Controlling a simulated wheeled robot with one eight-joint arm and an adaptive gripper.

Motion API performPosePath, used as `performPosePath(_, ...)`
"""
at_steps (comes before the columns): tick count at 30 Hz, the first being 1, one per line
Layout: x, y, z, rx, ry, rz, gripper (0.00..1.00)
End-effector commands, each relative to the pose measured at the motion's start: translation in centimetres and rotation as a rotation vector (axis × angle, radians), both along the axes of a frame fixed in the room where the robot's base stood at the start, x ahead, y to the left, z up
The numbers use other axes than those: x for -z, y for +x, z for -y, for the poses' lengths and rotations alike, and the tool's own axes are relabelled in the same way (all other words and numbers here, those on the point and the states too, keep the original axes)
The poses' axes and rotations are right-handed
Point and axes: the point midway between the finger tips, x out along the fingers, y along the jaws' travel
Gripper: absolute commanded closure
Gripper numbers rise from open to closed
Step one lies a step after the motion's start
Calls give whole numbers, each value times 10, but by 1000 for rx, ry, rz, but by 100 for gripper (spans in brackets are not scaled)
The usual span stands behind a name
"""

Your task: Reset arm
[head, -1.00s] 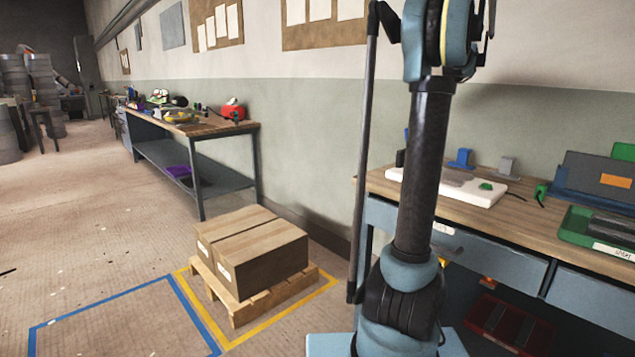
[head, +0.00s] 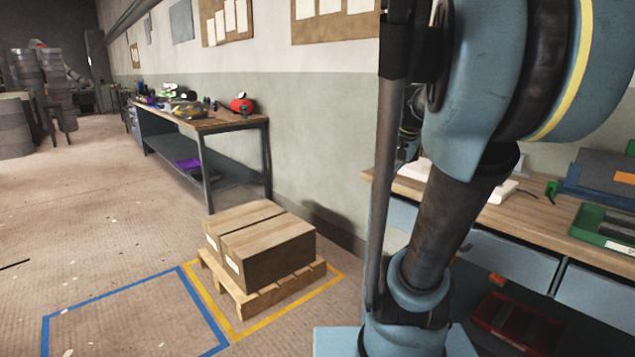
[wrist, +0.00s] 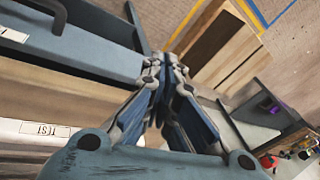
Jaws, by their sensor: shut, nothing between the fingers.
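My gripper (wrist: 166,68) shows in the wrist view with its fingers together and nothing between them.
The right workbench (head: 543,215) stands behind my arm, with a green tray (head: 600,233) on it. Cardboard boxes (head: 265,257) sit on a pallet (head: 249,301) inside yellow tape. Another workbench (head: 222,122) stands along the wall. The floor at left is open.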

Motion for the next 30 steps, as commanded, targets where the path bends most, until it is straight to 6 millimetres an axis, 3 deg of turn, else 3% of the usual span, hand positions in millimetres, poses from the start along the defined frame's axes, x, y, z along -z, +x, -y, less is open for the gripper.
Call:
performPosePath(6, 59, -70, -17, -179, -110, -21, 100)
performPosePath(15, 137, -146, -20, -402, -246, -49, 100)
performPosePath(21, 164, -169, -17, -476, -293, -61, 100)
performPosePath(30, 168, -171, -17, -487, -301, -62, 100)
